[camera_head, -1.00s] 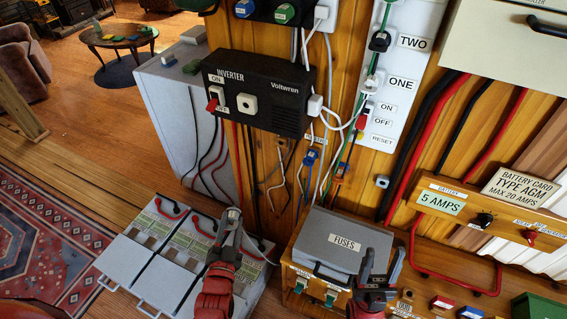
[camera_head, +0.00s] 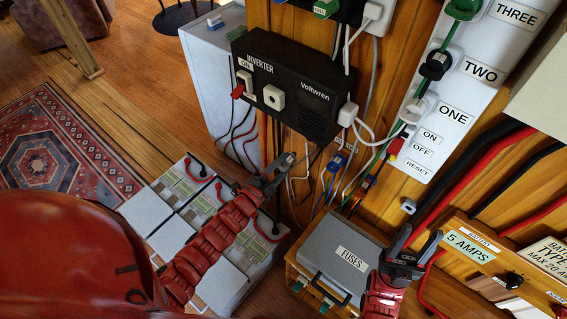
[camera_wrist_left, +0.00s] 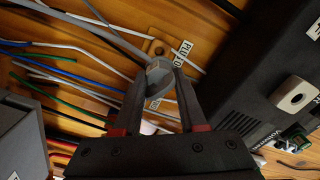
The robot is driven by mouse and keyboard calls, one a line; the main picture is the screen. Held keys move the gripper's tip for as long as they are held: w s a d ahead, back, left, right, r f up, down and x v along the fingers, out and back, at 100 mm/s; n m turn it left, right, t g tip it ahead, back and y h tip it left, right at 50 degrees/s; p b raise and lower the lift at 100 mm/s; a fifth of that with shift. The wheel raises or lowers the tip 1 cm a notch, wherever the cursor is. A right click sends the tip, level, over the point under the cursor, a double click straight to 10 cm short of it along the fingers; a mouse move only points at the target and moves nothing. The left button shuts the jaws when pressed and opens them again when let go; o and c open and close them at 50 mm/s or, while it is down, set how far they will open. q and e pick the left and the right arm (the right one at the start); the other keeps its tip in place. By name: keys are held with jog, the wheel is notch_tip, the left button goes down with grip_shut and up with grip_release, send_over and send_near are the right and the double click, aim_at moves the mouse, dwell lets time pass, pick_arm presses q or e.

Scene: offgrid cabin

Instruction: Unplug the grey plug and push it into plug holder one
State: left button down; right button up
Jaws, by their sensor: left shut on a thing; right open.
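My left gripper (camera_head: 284,166) is shut on the grey plug (camera_wrist_left: 158,78), below the inverter and in front of the wooden wall. In the left wrist view the plug sits between the fingertips (camera_wrist_left: 160,85); in the head view it is small and partly hidden by the fingers. Plug holder one (camera_head: 414,108) is on the white panel (camera_head: 455,125) beside the label ONE, up and right of the left gripper. My right gripper (camera_head: 405,258) is open and empty, right of the fuse box.
The black inverter (camera_head: 300,85) juts out above the left gripper. Loose cables hang below it. A black plug (camera_head: 435,65) is at holder two and a green plug (camera_head: 463,8) at three. The grey fuse box (camera_head: 345,255) and batteries (camera_head: 195,225) stand below.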

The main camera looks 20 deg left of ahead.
aim_at(295, 153)
pick_arm(q)
jog(key=shift+w+f, duration=0.1)
jog(key=shift+f, duration=0.05)
jog(key=shift+b+x, duration=1.65)
jog(key=shift+x, duration=0.55)
jog(key=shift+w+d, duration=0.3)
jog(key=shift+w, duration=0.3)
jog(key=shift+b, duration=0.9)
jog(key=shift+b+x, duration=0.7)
jog(key=shift+x, duration=0.65)
